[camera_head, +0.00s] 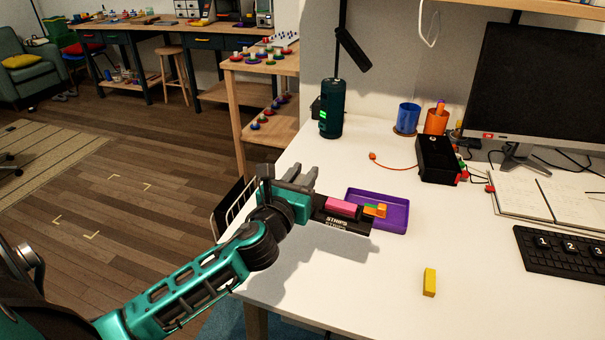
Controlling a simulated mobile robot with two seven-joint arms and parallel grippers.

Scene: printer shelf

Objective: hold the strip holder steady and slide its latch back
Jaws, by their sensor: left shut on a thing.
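The strip holder (344,221) is a small black box with "STRIPS" in white on its front. It is near the table's left side, in front of the purple tray (395,227). A pink piece (341,207) shows on its top, with small green and orange pieces (376,210) by its right end; I cannot tell whether those lie in the holder or the tray. My left gripper (308,194) is shut on the holder at its left end. The latch cannot be made out at this size. My right gripper is not in view.
A yellow block (429,282) lies on the white table (370,290) at front right. A black box with cables (436,158), a keyboard (565,255), an open notebook (550,198) and a dark green cylinder (331,110) stand around. The front middle of the table is mostly clear.

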